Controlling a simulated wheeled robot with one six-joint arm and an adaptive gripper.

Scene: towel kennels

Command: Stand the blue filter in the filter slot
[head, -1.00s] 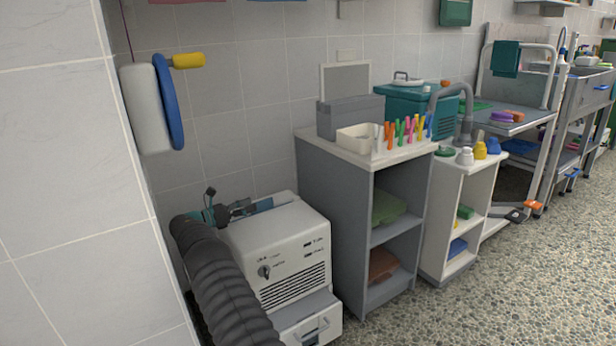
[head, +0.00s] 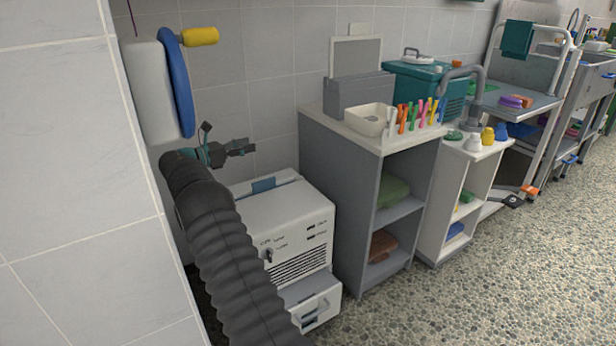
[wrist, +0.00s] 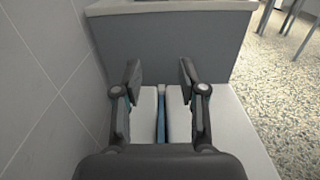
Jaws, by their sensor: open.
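The blue filter (head: 263,185) is in the slot in the top of the white machine (head: 295,208). A short blue part of it shows above the top; the rest is hidden inside. In the wrist view the filter (wrist: 161,118) is a thin, straight blue strip seen edge-on in the slot between white parts of the machine top (wrist: 235,130). My gripper (head: 248,148) is open and empty above the machine, apart from the filter. In the wrist view its fingers (wrist: 159,76) are spread to either side of the filter's line.
A grey cabinet (head: 337,190) stands close to the machine's right, with a white tray (head: 367,120) and coloured pegs on top. A tiled wall is close on the left. A white holder with a blue disc (head: 178,85) hangs above my arm. Pebbled floor at right is clear.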

